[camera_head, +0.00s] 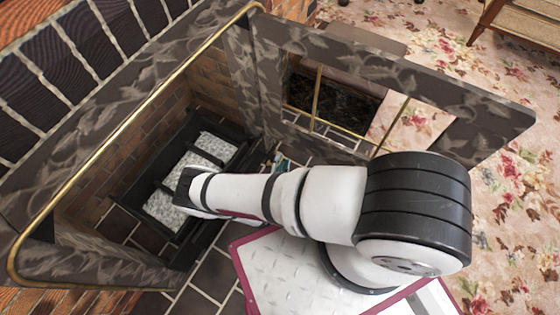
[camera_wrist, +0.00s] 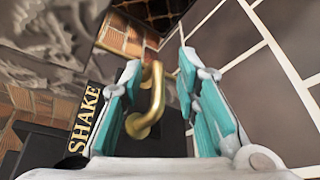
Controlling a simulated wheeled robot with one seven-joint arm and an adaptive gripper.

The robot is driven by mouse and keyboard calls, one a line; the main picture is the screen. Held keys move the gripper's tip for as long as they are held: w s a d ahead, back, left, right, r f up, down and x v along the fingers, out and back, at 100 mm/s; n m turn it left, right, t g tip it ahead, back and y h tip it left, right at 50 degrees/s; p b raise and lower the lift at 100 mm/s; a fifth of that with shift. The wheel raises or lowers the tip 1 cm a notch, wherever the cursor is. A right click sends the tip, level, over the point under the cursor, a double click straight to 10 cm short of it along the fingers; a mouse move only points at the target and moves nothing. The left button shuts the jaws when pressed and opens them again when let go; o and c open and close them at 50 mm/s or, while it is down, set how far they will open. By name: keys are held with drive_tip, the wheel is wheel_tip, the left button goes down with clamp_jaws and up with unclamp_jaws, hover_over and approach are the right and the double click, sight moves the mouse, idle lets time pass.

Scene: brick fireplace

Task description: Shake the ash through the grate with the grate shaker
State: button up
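A curved brass handle (camera_wrist: 152,100) shows in the wrist view, beside a black panel with gold letters reading SHAKE (camera_wrist: 84,118). My gripper (camera_wrist: 158,66) has teal finger pads. It is open, with the handle between its fingers, nearer the left one. A gap shows between the handle and the right finger; I cannot tell whether the left finger touches it. In the head view, the black grate (camera_head: 232,133) holds pale grey ash (camera_head: 178,200) inside the fireplace. My arm covers the near side of the grate and hides the handle; only a bit of teal shows behind the arm.
The fireplace has a grey patterned surround (camera_head: 130,125) with brass edging and brick inner walls. A patterned panel with brass-edged openings (camera_head: 400,75) stands at right. Dark floor tiles (camera_wrist: 245,75) lie right of the handle. Floral carpet (camera_head: 510,215) is open beyond.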

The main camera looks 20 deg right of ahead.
drive_tip(key=shift+w+a, duration=0.1)
drive_tip(key=shift+a, duration=0.1)
drive_tip(key=shift+s+a, duration=0.2)
drive_tip(key=shift+a, duration=0.05)
drive_tip(key=v, duration=1.1)
drive_tip(key=shift+s+r, duration=0.25)
drive_tip(key=shift+s, duration=0.1)
drive_tip(key=shift+d, duration=0.1)
